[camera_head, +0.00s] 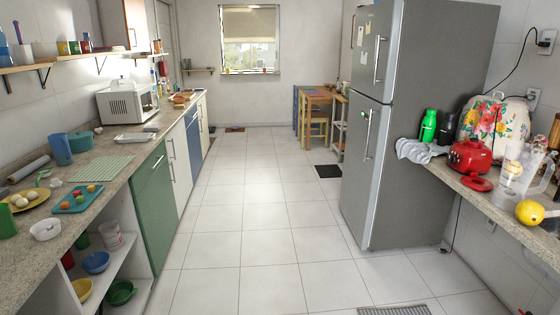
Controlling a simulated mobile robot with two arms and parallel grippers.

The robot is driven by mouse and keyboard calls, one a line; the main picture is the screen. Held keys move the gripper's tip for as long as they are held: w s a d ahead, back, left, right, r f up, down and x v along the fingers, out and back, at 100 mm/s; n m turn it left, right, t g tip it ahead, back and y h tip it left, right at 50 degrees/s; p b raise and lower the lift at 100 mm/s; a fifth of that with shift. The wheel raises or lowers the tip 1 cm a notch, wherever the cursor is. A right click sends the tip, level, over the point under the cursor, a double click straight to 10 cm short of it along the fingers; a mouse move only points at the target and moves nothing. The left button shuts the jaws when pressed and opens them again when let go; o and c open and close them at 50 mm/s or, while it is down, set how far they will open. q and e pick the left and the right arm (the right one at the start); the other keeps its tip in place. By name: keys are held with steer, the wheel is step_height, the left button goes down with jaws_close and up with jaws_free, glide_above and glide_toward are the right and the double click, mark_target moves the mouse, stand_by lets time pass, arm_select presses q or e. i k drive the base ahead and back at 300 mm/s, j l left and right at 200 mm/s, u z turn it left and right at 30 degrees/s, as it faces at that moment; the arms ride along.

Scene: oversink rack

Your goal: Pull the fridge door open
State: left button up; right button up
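A tall grey fridge (432,130) stands on the right side of the kitchen, its front facing left. Its upper freezer door (374,50) and its lower door (362,165) both look shut. Each has a vertical bar handle: the upper handle (377,60) and the lower handle (368,134). Small magnets or notes sit on the doors. Neither of my grippers shows in the head view, so I cannot see their state or any contact with the fridge.
Left is a long counter (150,144) with a microwave (128,104), dishes and open shelves below. The tiled floor (265,215) between is clear. A grey mat (394,310) lies in front.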

mark_target(369, 120)
steer(key=i, duration=2.25)
